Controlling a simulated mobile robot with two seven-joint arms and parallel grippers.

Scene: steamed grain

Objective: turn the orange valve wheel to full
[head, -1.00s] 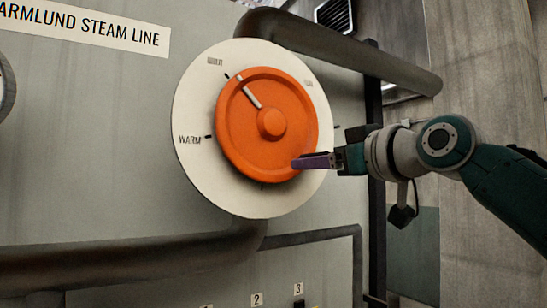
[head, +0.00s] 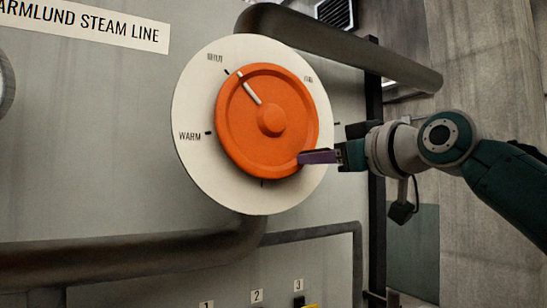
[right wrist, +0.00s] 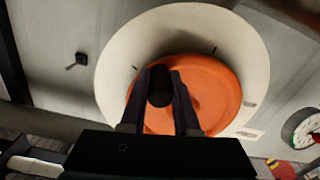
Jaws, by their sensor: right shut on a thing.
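The orange valve wheel (head: 285,95) sits on a round white dial plate (head: 195,105) on the grey panel. It also shows in the right wrist view (right wrist: 215,95). Its white pointer line (head: 249,87) points up and left, close to the tick by the upper-left label, which is too blurred to read. The WARM label (head: 190,136) is at the left of the plate, and another small label is at the upper right. My left gripper is out of view.
A thick pipe (head: 340,45) runs above and right of the dial, and another pipe (head: 120,255) runs below. Numbered tags (head: 257,296) are at the bottom, with a yellow piece (head: 311,306) by tag 3. A gauge (right wrist: 302,128) shows in the right wrist view.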

